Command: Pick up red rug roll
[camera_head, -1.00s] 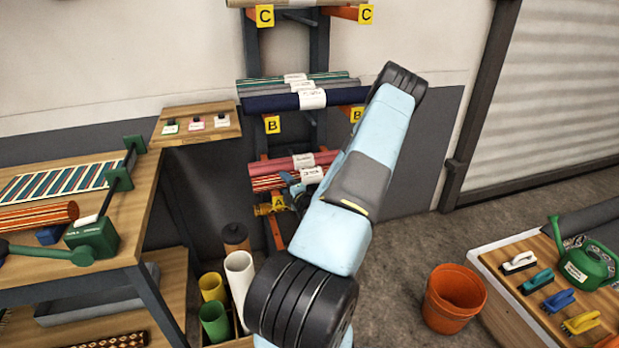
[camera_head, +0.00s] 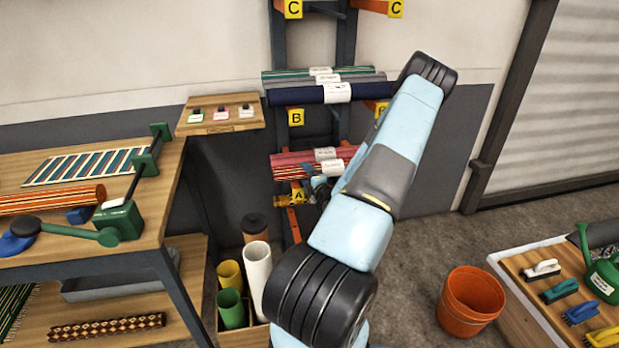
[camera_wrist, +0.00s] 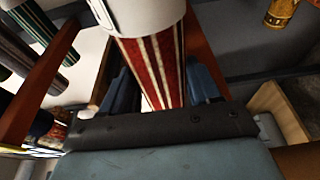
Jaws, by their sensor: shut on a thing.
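A red and cream striped rug roll (camera_head: 291,171) with a white label lies at the front of the rack's level A. A plainer pinkish-red roll (camera_head: 292,159) lies just behind it. My gripper (camera_head: 318,188) is at the striped roll near its label, and my arm hides the right ends of both rolls. In the wrist view the striped roll (camera_wrist: 153,68) runs between the two blue fingers of my gripper (camera_wrist: 163,85), with its white label (camera_wrist: 150,12) beyond them. The gripper is shut on this roll. I cannot tell whether the roll is clear of its supports.
Level B above holds several rolls, a navy one (camera_head: 296,96) in front. A workbench (camera_head: 150,215) stands at left, with a bin of tubes (camera_head: 258,275) beside it. An orange bucket (camera_head: 470,300) stands on the floor at right, next to a brush table (camera_head: 530,270).

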